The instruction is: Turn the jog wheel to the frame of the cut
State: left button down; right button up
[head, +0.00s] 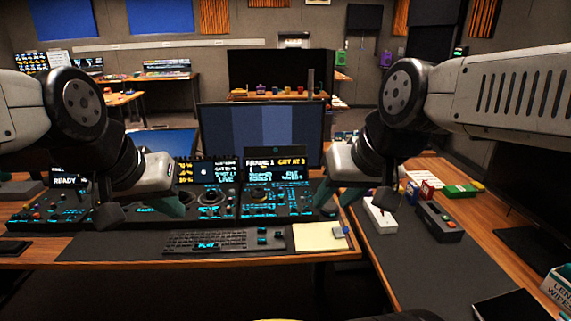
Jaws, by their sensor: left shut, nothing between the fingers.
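A small display (275,162) on the console reads "FRAME 1" and "CUT AT 3". A round dial (262,195) sits on the lit panel below it and looks like the jog wheel; its markings are too small to read. Another round control (211,197) sits on the panel to its left. My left gripper (172,207) is shut and empty, over the left part of the console, left of both dials. My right gripper (337,196) is at the console's right end, right of the display and apart from the dial. Its finger gap is unclear.
A keyboard (205,241) and a yellow notepad (320,237) lie in front of the console. A monitor (262,132) stands behind it. A white box (380,217) and a dark device (440,222) are on the right desk. A left screen (68,181) reads "READY".

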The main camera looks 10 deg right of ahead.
aim_at(257, 194)
jog(key=i, duration=0.55)
jog(key=i+j, duration=0.1)
jog(key=i, duration=0.45)
jog(key=z, duration=0.05)
